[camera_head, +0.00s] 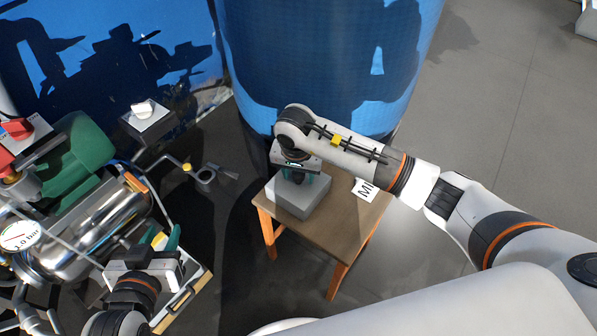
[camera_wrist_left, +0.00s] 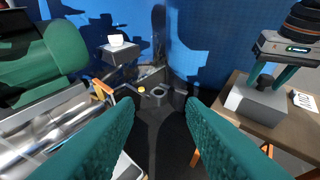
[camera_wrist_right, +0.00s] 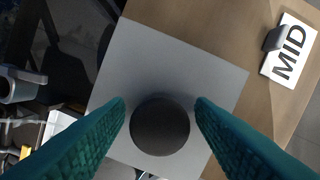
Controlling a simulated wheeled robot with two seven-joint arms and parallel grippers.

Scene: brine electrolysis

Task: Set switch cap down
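A grey square block with a round black knob (camera_wrist_right: 160,126) on top sits on the small wooden table; I take it for the switch cap. The grey block (camera_head: 300,200) also shows in the left wrist view (camera_wrist_left: 254,104). My right gripper (camera_wrist_right: 160,108) is over it, pointing down, with its teal fingers on either side of the knob. A narrow gap shows at each side of the knob, so the fingers look open. My left gripper (camera_head: 163,238) is open and empty beside the metal cylinder, away from the block.
The wooden table (camera_head: 345,217) carries a white card reading MID (camera_wrist_right: 289,50). A dark box with a white knob (camera_head: 143,108) stands at the left, behind the green and metal equipment (camera_head: 85,150). A large blue tank (camera_head: 320,60) rises behind the table.

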